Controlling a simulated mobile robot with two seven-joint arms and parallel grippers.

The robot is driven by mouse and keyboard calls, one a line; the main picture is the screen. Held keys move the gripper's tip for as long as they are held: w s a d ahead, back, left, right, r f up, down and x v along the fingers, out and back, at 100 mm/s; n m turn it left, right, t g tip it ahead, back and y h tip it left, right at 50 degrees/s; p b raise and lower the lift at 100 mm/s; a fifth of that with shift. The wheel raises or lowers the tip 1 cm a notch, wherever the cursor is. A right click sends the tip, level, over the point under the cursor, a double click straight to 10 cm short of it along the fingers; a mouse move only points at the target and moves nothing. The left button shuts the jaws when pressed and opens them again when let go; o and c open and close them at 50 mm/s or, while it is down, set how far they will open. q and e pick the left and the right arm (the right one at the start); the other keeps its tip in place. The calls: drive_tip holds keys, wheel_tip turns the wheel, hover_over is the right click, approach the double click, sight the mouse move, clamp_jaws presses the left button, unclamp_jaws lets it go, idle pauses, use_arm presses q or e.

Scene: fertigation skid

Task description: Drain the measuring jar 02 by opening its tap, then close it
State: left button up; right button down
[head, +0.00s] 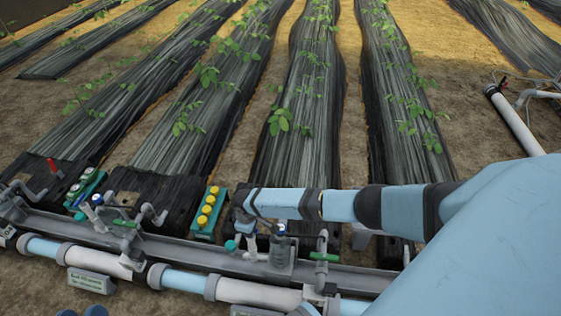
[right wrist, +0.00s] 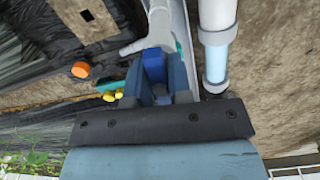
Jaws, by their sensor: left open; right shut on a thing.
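My right arm crosses the head view from the right. Its gripper (right wrist: 158,77) is shut on a blue part (right wrist: 153,62), apparently a tap handle, beside a grey fitting (right wrist: 158,30) in the right wrist view. In the head view its fingertips are hard to make out below the dark end of the arm. Measuring jar 02 cannot be made out for sure, nor any liquid flow. My left gripper (head: 81,312) is open; only its dark blue fingertips show at the bottom left edge, away from the pipes and empty as far as seen.
A teal rack (head: 204,236) holds yellow-capped bottles. A white and light-blue pipe (head: 105,260) runs in front. Planted rows (head: 300,150) lie behind.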

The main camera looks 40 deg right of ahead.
use_arm(q)
wheel_tip(320, 180, up, 8)
drive_tip(key=t+p, duration=0.3)
drive_tip(key=p, duration=0.2)
use_arm(e)
drive_tip(key=m, duration=0.8)
drive_tip(key=shift+s+a+r, duration=0.1)
drive_tip(key=shift+a+r, duration=0.05)
drive_tip(key=shift+r, duration=0.1)
drive_tip(key=shift+f+m, duration=0.15)
drive_tip(key=shift+m, duration=0.75)
drive_tip(key=m+p, duration=0.2)
drive_tip(key=m, duration=0.3)
drive_tip(key=shift+m, duration=0.4)
use_arm(q)
drive_tip(key=f, duration=0.1)
drive_tip(key=a+f+g+y, duration=0.1)
drive_tip(key=f, duration=0.1)
drive_tip(key=a+f+g+y, duration=0.1)
drive_tip(key=f, duration=0.1)
drive_tip(key=shift+a+f+n, duration=0.1)
drive_tip(key=shift+f+n, duration=0.15)
drive_tip(key=shift+n, duration=0.15)
use_arm(e)
drive_tip(key=shift+f+m, duration=0.15)
drive_tip(key=shift+m, duration=0.45)
drive_tip(key=c, duration=1)
unclamp_jaws()
use_arm(q)
drive_tip(key=shift+r, duration=0.15)
